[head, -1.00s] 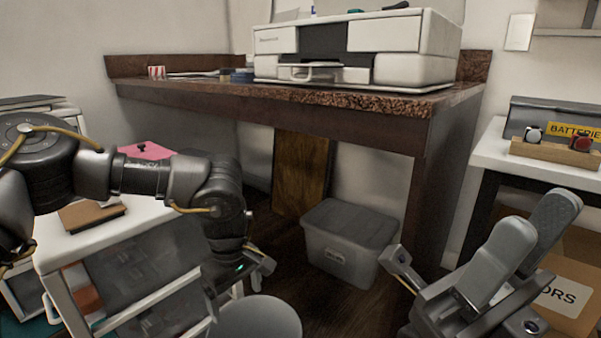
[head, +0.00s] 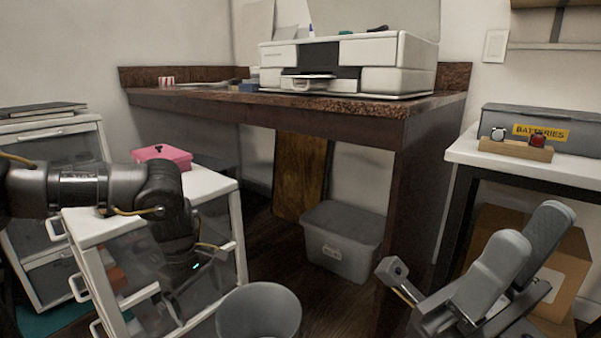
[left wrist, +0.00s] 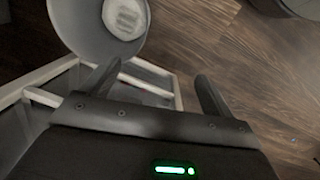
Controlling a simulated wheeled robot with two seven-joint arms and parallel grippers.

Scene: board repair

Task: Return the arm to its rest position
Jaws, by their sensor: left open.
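My left arm comes in from the left in the head view, over the white drawer cart. My left gripper (head: 197,283) points down beside the cart's front, left of the grey bin. In the left wrist view its two dark fingers (left wrist: 158,88) are spread apart with nothing between them. The cart's pale frame and the wooden floor show beyond them. My right arm (head: 490,280) is folded at the lower right of the head view; whether its gripper is open or shut cannot be made out.
The round grey bin (head: 258,312) stands beside the drawer cart (head: 212,182), which bears a pink box (head: 162,155). A lidded grey tub (head: 342,240) sits under the brown bench (head: 270,108). A white side table (head: 520,168) and a cardboard box (head: 565,270) are at right.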

